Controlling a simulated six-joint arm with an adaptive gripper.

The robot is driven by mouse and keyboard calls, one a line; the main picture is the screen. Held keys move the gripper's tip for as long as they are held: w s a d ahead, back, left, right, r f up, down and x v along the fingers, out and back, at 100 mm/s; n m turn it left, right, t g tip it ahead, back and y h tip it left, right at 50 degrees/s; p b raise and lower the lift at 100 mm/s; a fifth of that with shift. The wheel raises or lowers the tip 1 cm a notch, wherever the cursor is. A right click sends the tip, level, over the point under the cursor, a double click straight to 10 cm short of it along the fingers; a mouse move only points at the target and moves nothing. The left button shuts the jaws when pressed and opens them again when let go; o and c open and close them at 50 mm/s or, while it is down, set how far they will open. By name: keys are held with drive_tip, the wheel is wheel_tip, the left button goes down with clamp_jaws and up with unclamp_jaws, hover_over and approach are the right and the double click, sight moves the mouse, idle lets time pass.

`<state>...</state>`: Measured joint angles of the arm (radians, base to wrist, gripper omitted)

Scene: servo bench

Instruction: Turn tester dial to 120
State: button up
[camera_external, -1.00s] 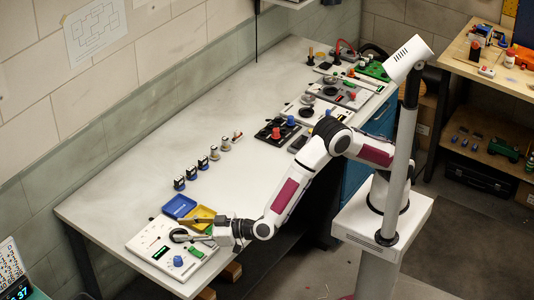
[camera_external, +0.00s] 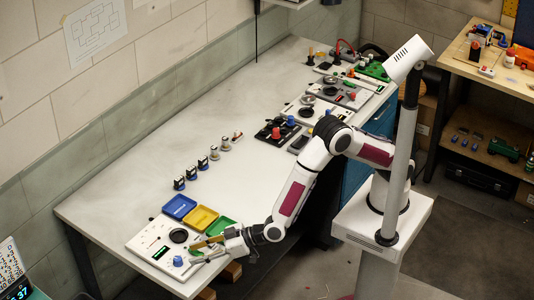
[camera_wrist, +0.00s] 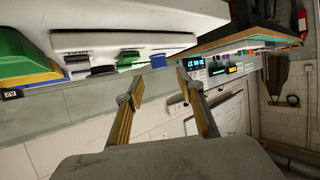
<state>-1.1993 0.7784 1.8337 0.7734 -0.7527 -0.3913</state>
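The tester (camera_external: 143,248) is a white panel at the near left end of the bench in the external view. It carries a blue dial (camera_external: 178,261), a lit green display (camera_external: 160,252) and a round black part (camera_external: 179,236). The display reading and the dial's mark are too small to read. My gripper (camera_external: 194,252) reaches over the tester's right edge, just right of the blue dial. In the wrist view my gripper (camera_wrist: 160,80) has its two fingers spread with nothing between them. I cannot tell whether a finger touches the panel.
Blue (camera_external: 179,206), yellow (camera_external: 201,218) and green (camera_external: 221,227) trays stand just behind the tester. Several stamp-like pieces (camera_external: 203,162) line the middle bench. Other panels and devices (camera_external: 276,132) stand farther right. The bench's left middle is clear.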

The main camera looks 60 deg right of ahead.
sight(179, 259)
drive_tip(key=shift+x, duration=3.85)
clamp_jaws()
